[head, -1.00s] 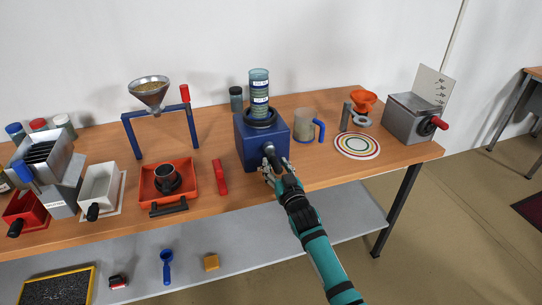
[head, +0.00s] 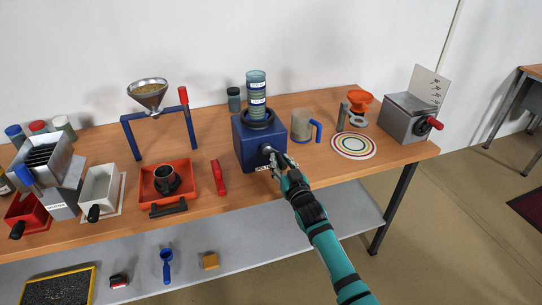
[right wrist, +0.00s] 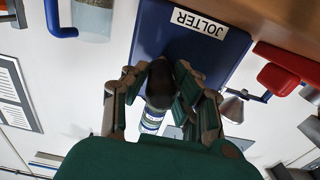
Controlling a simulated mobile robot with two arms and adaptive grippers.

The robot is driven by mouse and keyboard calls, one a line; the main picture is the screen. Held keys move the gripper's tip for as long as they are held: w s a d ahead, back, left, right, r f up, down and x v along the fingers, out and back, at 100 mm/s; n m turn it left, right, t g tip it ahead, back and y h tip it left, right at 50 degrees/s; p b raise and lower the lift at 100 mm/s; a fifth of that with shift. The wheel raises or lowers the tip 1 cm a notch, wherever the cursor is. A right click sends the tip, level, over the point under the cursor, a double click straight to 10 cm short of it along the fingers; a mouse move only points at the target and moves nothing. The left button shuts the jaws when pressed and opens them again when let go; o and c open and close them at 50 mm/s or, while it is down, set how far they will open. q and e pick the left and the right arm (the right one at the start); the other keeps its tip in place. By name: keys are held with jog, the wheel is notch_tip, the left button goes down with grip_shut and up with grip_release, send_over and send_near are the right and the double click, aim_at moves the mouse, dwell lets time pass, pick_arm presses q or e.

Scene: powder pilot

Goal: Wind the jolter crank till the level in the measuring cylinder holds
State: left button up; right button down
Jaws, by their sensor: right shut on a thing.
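The blue jolter (head: 250,142) stands on the wooden bench, its label upside down in the right wrist view (right wrist: 200,22). The measuring cylinder (head: 256,90), clear with white bands, stands upright in the black holder on top; its level is too small to read. My right gripper (head: 277,163) is at the jolter's front and shut on the dark crank handle, which shows between the fingers in the right wrist view (right wrist: 160,85). The fingers hide part of the crank (head: 267,149). My left gripper is not in view.
A beaker with a blue handle (head: 303,126) stands just right of the jolter. A red-handled tool (head: 218,178) and a red tray (head: 168,184) lie to the left. A grey box with a red-knobbed crank (head: 408,117) is at the right end.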

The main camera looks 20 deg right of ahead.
jog(key=shift+d+r+p, duration=0.25)
jog(key=shift+r+p, duration=0.35)
jog(key=shift+d+r+p, duration=0.2)
jog(key=shift+r+p, duration=0.35)
jog(key=shift+r, duration=0.05)
jog(key=shift+f, duration=0.1)
notch_tip(320, 180, up, 2)
jog(key=shift+a+p, duration=0.1)
jog(key=shift+p, duration=0.8)
jog(key=shift+a+r, duration=0.1)
jog(key=shift+r, duration=0.2)
jog(key=shift+a, duration=0.1)
